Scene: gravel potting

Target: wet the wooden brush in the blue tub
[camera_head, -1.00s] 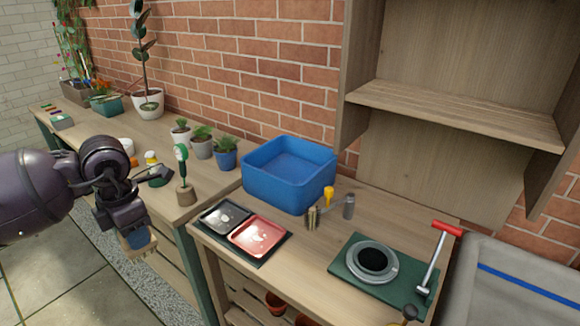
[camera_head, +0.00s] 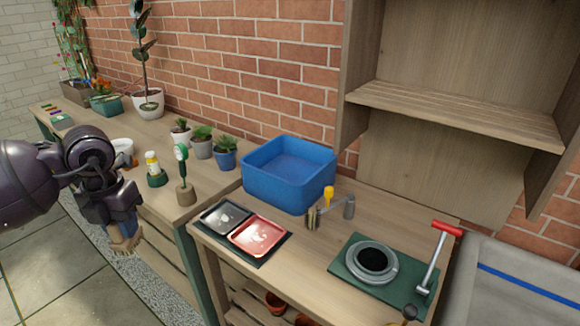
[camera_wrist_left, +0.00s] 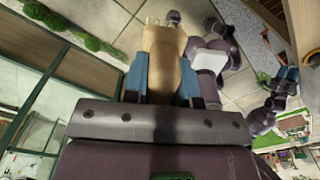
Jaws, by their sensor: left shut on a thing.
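The blue tub (camera_head: 262,187) stands on the near bench against the brick wall, at the middle of the head view. My left gripper (camera_head: 122,228) is at the left, out in front of the left bench and well apart from the tub. Its blue fingers are shut on the wooden brush (camera_head: 126,242), whose pale bristle end hangs low. In the left wrist view the brush's wooden body (camera_wrist_left: 165,60) sits between the two blue fingers (camera_wrist_left: 160,82). The inside of the tub shows blue, and I cannot tell the water level.
In front of the tub lie a black tray (camera_head: 224,216) and a red tray (camera_head: 258,236). A bristled brush (camera_head: 313,217), a yellow-topped item (camera_head: 328,195) and a grey cylinder (camera_head: 349,207) stand to its right. Potted plants (camera_head: 224,154) line the left bench.

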